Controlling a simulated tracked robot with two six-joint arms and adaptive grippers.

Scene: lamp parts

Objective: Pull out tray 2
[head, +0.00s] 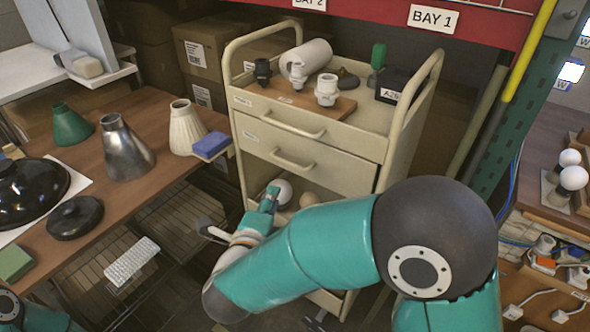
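The upper drawer (345,138) has a bar handle and a small label. The lower drawer (335,176), second from the top, has its own handle (292,160); its label is too small to read. My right gripper (238,212) is in front of the cart's lower left, below that handle and apart from it. Its fingers look spread, with nothing seen between them. My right arm hides the cart's lower part. My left gripper is out of view.
A white bulb (281,190) sits in the cart's open space below the drawers. Lamp sockets on a wooden board (340,108) stand on the cart top. A wooden table (150,180) with lampshades and a blue sponge (211,144) is close on the left.

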